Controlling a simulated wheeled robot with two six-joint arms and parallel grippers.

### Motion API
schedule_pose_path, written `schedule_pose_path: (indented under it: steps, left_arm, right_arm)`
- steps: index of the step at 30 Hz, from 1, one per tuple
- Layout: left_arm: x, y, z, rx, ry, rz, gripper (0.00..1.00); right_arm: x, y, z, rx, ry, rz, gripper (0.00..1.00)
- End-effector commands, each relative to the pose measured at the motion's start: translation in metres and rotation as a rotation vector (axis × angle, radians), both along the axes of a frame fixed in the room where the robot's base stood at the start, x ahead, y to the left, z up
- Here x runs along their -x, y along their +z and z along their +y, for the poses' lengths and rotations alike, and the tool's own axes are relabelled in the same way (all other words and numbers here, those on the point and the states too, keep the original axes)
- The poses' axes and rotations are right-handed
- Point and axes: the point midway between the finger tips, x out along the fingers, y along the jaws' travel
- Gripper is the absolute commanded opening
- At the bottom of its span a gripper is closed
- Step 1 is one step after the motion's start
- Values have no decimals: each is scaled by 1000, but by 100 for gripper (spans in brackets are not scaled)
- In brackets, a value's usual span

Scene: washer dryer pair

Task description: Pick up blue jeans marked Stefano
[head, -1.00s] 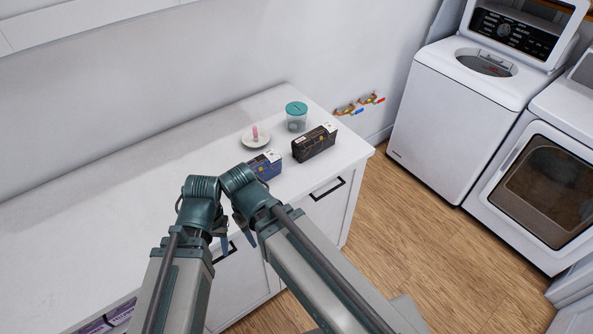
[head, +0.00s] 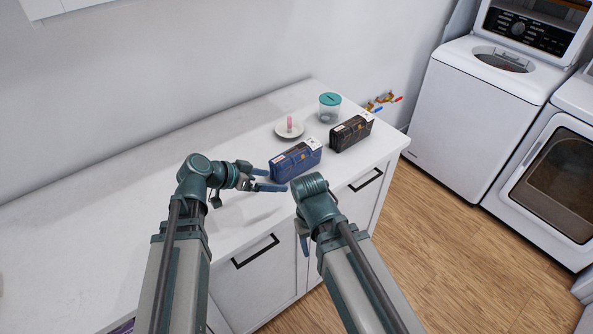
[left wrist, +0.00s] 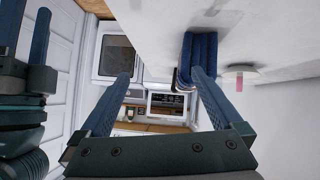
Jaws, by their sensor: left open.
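Folded blue jeans (head: 297,162) lie on the white counter (head: 130,190), with a small white tag on top whose writing is too small to read. My left gripper (head: 267,180) is open and empty, just left of the jeans, with its fingers pointing at them. In the left wrist view the jeans (left wrist: 201,52) are beyond the fingertips of my left gripper (left wrist: 160,85), nearer the right finger, and not clearly between the fingers. My right gripper (head: 303,236) hangs down in front of the counter; its jaw opening is unclear.
A folded black garment (head: 350,132) with a white tag lies right of the jeans. A white dish (head: 289,131) with a pink item and a teal-lidded jar (head: 329,107) stand behind. The counter's left part is clear. A washer (head: 475,115) and dryer (head: 550,180) stand right.

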Motion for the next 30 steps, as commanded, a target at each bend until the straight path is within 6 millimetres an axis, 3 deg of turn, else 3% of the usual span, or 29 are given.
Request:
schedule_pose_path:
  steps: [1, 4, 11, 14, 24, 30]
  left_arm:
    - [-13, 1, 13, 32, 15, -72, 100]
    - [-28, 15, 29, 71, 33, -186, 100]
    - [-38, 27, 40, 92, 49, -273, 100]
    - [-41, 23, 36, 92, 46, -272, 100]
    - [-76, -2, -8, 92, 43, -270, 100]
    - [-86, -7, -22, 92, 46, -269, 100]
  right_arm:
    - [0, -11, 0, 0, 0, 0, 56]
    - [0, -16, 0, 0, 0, 0, 56]
    - [0, -18, 0, 0, 0, 0, 56]
    - [0, -21, 0, 0, 0, 0, 56]
    - [0, -46, 0, 0, 0, 0, 56]
    - [0, -51, 0, 0, 0, 0, 56]
